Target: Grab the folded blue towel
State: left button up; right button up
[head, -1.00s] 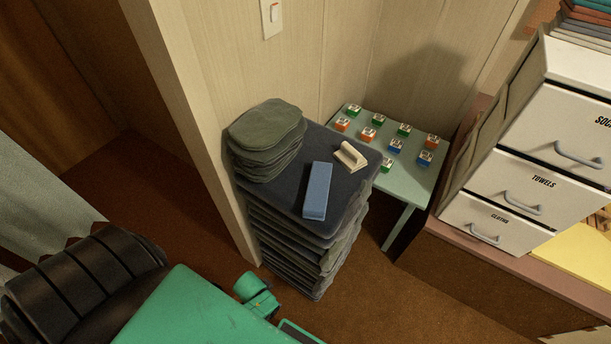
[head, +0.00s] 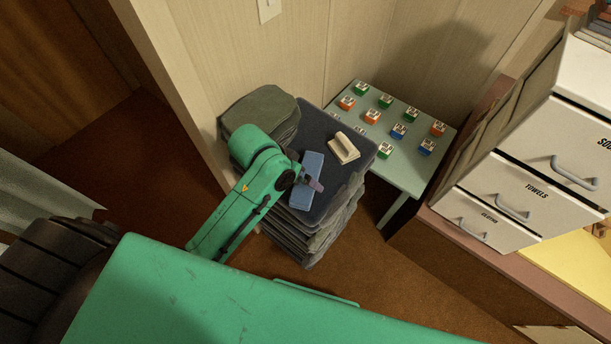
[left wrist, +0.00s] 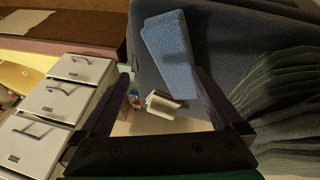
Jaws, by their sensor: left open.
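The folded blue towel (head: 312,162) lies flat on top of a tall stack of dark cloths (head: 353,187). My left gripper (head: 311,182) is open over the towel in the head view and covers its middle. In the left wrist view the towel (left wrist: 166,45) shows between and beyond the two open fingers (left wrist: 160,72), nearer the right finger. I cannot tell whether the gripper touches it. My right gripper is not in view.
A cream brush-like object (head: 343,148) lies right of the towel on the stack. A grey-green cloth pile (head: 258,108) rises at its left. A small table (head: 410,172) with several coloured boxes stands behind. White labelled drawers (head: 525,190) are at the right.

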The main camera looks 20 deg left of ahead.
pick_arm(q)
jog(key=w+d+r+g, duration=0.2)
jog(key=w+d+r, duration=0.15)
jog(key=d, duration=0.25)
jog(key=w+a+r+n+g+y, duration=0.2)
jog(key=a+r+n+y, duration=0.15)
jog(key=a, duration=0.25)
jog(key=shift+m, duration=0.35)
jog(key=f+p, duration=0.1)
jog(key=f, duration=0.3)
jog(key=f+p, duration=0.1)
jog(key=f, duration=0.3)
jog(key=f+p, duration=0.1)
jog(key=f, duration=0.3)
jog(key=shift+s+f, duration=0.35)
jog(key=shift+d+f, duration=0.1)
jog(key=shift+f, duration=0.4)
jog(key=c, duration=1.4)
